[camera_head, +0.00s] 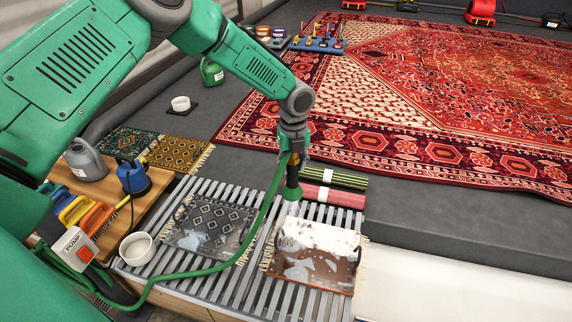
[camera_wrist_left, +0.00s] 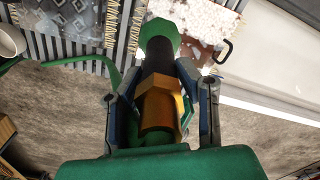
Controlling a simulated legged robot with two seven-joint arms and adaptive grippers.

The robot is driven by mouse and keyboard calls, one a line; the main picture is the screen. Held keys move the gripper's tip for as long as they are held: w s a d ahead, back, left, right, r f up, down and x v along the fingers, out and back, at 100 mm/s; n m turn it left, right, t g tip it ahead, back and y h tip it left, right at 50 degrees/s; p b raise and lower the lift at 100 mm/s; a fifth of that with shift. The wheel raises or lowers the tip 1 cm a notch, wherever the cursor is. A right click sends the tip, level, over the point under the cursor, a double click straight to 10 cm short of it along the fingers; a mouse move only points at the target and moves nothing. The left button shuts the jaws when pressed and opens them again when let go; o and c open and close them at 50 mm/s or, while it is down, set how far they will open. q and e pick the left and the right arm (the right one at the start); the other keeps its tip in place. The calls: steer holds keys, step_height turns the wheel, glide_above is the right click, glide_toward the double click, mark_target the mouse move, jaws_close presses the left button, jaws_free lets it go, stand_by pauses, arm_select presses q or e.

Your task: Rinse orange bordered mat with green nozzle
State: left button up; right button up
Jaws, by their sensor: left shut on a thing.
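The orange bordered mat (camera_head: 338,272) lies on the slatted rack, much of it covered in white foam, with brown-orange showing at its edges. It also shows at the top of the left wrist view (camera_wrist_left: 205,25). My left gripper (camera_head: 293,152) is shut on the green nozzle (camera_head: 294,191), which has a green tip, dark barrel and brass collar (camera_wrist_left: 157,105). The nozzle points down, above and just beyond the mat's far edge. A green hose (camera_head: 262,215) trails from it. My right gripper is not in view.
A dark diamond-patterned mat (camera_head: 212,226) with foam patches lies left on the rack (camera_head: 240,283). Rolled red and green mats (camera_head: 332,194) lie behind. A side table holds a PUMP switch (camera_head: 76,246), brushes and a jug; a white bowl (camera_head: 137,248) stands near the rack.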

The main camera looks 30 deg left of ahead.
arm_select(q)
steer(key=w+d+b, duration=0.2)
steer(key=d, duration=0.9)
steer(key=w+d+b, duration=0.3)
steer(key=d, duration=0.9)
steer(key=shift+w, duration=0.25)
stand_by(0.9)
stand_by(0.5)
